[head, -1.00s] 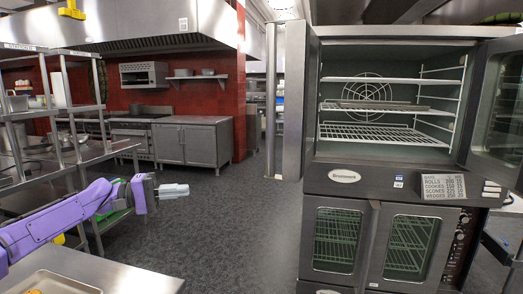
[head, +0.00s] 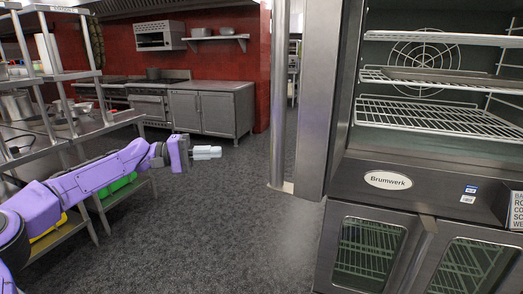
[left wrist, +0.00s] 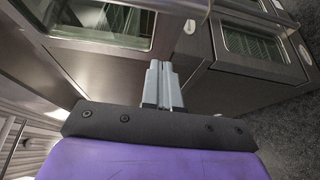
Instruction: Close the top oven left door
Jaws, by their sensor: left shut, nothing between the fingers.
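The top oven (head: 440,150) stands at the right in the head view, its cavity open with wire racks inside. Its left door (head: 317,100) stands open and is seen nearly edge-on, with a vertical handle bar (head: 281,95) on its left. My left gripper (head: 220,152) is shut and empty, pointing right, left of the door and apart from it in the picture. In the left wrist view, the shut fingers (left wrist: 163,66) point towards steel oven fronts with glass windows; which door is which is unclear there. My right gripper is out of view.
The lower oven's shut glass doors (head: 369,252) are below. A steel shelf rack (head: 75,135) stands at the left near my left arm. Steel cabinets (head: 212,112) stand at the back. The grey floor (head: 230,235) between is clear.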

